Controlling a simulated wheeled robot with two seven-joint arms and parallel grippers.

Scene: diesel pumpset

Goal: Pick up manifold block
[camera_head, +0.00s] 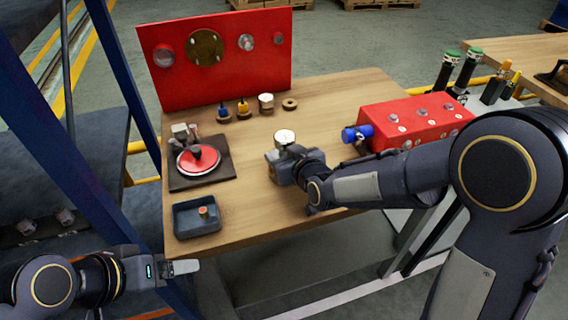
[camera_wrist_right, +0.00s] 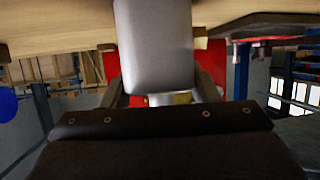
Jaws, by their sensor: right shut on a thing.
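My right gripper (camera_head: 280,153) is over the middle of the wooden table, shut on a pale grey metal block that I take to be the manifold block. In the right wrist view the block (camera_wrist_right: 155,45) fills the upper middle, between the fingers. In the head view a round white-faced gauge (camera_head: 284,136) shows at the gripper's tip; the gripper hides most of what is under it. I cannot tell whether the block touches the table. My left gripper (camera_head: 180,268) is low at the left, off the table's front edge, and its jaw opening cannot be made out.
A red box with a blue fitting (camera_head: 415,120) stands right of my right gripper. A red panel (camera_head: 215,60) stands at the back. A dark plate with a red disc (camera_head: 198,158) and a blue-grey tray (camera_head: 180,222) are at the left. Small parts (camera_head: 243,107) line the back. The front middle is clear.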

